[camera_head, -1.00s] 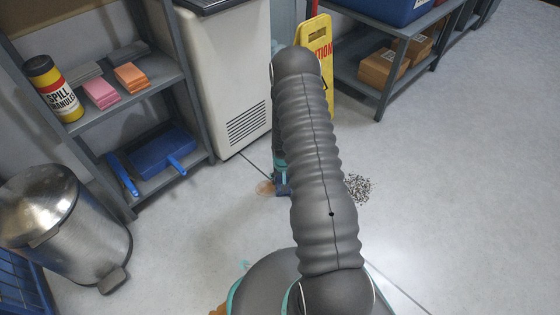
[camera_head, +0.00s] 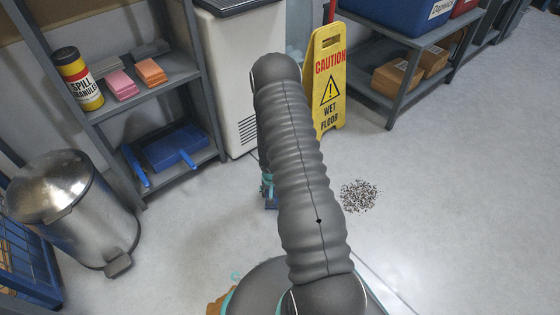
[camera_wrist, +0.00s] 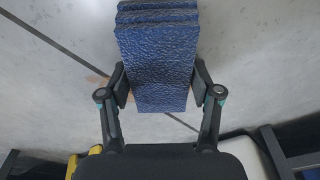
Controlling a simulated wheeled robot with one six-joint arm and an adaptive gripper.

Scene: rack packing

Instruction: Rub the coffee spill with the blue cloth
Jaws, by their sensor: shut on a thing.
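The blue cloth is a thick, folded, textured block (camera_wrist: 157,65) in the wrist view. My gripper (camera_wrist: 159,86) is shut on it, with one finger pressed against each side. In the head view, my gripper (camera_head: 268,188) is low over the floor, mostly hidden behind my arm, and only a small bit of the blue cloth (camera_head: 271,204) shows. A faint brown patch, seemingly the coffee spill (camera_wrist: 94,71), shows beside and behind the cloth in the wrist view. Most of it is hidden, and I cannot tell whether the cloth touches it. My arm hides that floor in the head view.
A yellow wet-floor sign (camera_head: 326,85) stands behind my arm. Dark granules (camera_head: 359,196) lie on the floor to its right. A steel bin (camera_head: 75,212) and a grey shelf (camera_head: 140,92) stand at left, a white cabinet (camera_head: 230,75) behind. Floor at right is clear.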

